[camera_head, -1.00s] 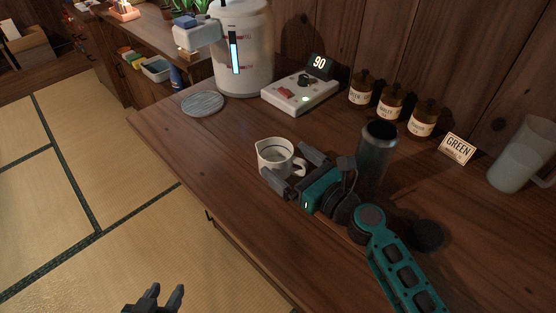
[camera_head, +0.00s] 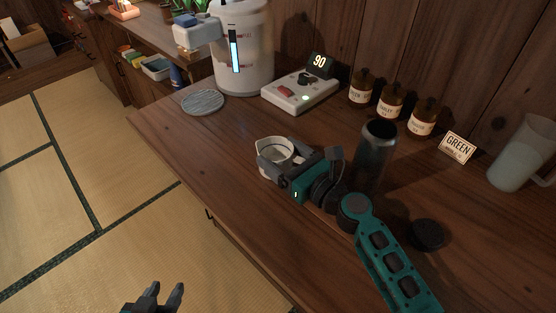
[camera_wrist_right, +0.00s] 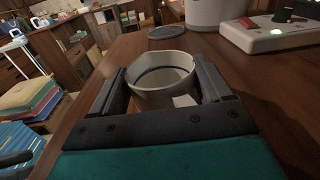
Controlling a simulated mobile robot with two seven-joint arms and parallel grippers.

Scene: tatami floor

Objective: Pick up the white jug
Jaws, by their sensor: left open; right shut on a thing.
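The white jug (camera_head: 272,152) stands upright on the wooden counter in the head view, a small cup shape with a pour lip and a dark line inside. It also shows in the right wrist view (camera_wrist_right: 160,72) between the two fingers. My right gripper (camera_head: 278,160) reaches in from the right and is shut on the jug, one finger on each side. The jug's handle is mostly hidden by the gripper. My left gripper (camera_head: 160,300) is open and empty at the bottom of the head view, over the tatami floor.
A dark metal cylinder (camera_head: 375,155) stands close behind my right arm. A black round lid (camera_head: 427,234) lies to its right. Brown bottles (camera_head: 391,101), a GREEN sign (camera_head: 457,146) and a frosted pitcher (camera_head: 522,155) stand behind. A white dispenser (camera_head: 245,50), control box (camera_head: 299,92) and round coaster (camera_head: 203,102) are at the back.

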